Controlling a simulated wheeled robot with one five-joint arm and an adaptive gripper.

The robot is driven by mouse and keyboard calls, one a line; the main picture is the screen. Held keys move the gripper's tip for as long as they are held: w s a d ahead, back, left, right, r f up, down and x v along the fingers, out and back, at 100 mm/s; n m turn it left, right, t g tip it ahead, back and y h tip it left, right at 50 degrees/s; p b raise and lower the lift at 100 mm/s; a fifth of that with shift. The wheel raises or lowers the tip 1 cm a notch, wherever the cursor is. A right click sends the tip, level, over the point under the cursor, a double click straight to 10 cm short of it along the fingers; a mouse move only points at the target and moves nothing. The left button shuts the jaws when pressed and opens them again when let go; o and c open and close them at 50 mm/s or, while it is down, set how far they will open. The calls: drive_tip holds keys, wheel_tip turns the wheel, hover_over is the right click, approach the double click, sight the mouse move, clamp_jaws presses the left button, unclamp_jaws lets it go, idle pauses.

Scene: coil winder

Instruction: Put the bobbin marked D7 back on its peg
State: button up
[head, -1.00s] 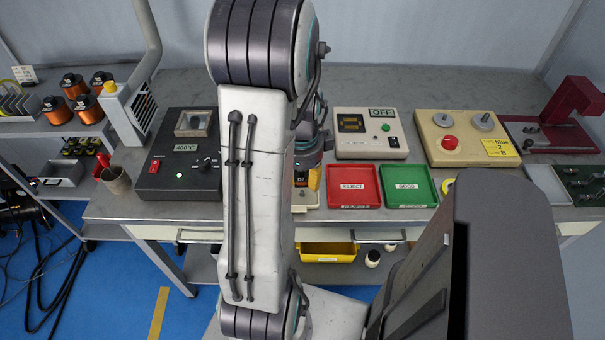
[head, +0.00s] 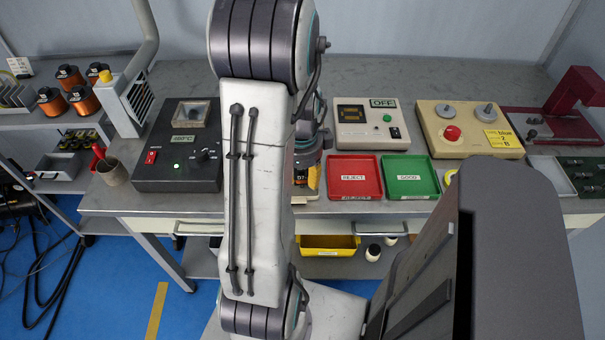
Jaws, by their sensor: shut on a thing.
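My arm runs down the middle of the head view and hides most of my gripper (head: 305,162). The gripper is low over the front of the bench, just left of the red tray. It is shut on the bobbin marked D7 (head: 300,180), of which only a small part with a light label and an orange edge shows beside my arm. A pale block (head: 306,194) shows just below it. I cannot tell whether the bobbin touches the block. The bobbin's peg cannot be made out.
Right of my gripper are the red REJECT tray (head: 354,178) and green GOOD tray (head: 410,177). Behind them stands a control box (head: 367,122) reading OFF. A dark heater box (head: 178,150) is left of my arm. Several copper bobbins (head: 78,95) stand on the left shelf.

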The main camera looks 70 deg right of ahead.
drive_tip(key=shift+f+b, duration=1)
drive_tip(key=shift+f, duration=0.05)
drive_tip(key=o, duration=1.3)
drive_tip(key=shift+c, duration=0.2)
drive_tip(key=r, duration=0.8)
drive_tip(key=a+r, duration=0.1)
drive_tip(key=r, duration=0.3)
